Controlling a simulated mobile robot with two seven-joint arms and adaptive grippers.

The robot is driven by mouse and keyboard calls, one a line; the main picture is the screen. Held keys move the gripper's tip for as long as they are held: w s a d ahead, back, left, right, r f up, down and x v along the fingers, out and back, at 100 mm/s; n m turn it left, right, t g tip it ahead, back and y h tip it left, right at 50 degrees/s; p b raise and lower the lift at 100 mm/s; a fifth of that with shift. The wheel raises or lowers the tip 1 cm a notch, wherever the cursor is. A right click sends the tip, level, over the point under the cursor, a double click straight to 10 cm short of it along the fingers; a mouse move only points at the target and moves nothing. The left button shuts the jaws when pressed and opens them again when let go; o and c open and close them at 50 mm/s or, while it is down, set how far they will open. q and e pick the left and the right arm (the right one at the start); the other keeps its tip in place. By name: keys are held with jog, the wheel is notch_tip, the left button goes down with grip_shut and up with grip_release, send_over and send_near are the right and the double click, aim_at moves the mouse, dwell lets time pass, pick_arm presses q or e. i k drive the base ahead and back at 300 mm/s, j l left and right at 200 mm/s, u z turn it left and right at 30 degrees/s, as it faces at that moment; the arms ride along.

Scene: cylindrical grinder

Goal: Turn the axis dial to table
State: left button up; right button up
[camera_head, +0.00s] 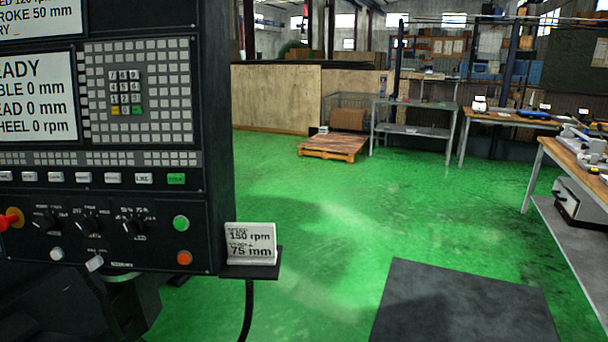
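The black control panel (215,130) of the grinder fills the left of the view. Three small black rotary dials sit in a row on its lower part: a left dial (45,222), a middle dial (88,224) and a right dial (133,226). Their labels are too small to read, so I cannot tell which is the axis dial or where it points. The panel's screen (35,98) shows partly cut-off lines ending in "0 mm", "0 mm" and "0 rpm". Neither of my grippers is in view.
A red knob (12,218), a green button (181,223) and an orange button (184,258) flank the dials. A card (251,243) reading 150 rpm and 75 mm stands at the panel's right edge. Green floor (320,220) is open; a dark mat (460,305) and workbenches (510,118) lie right.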

aim_at(90, 224)
jog(key=u, duration=1.25)
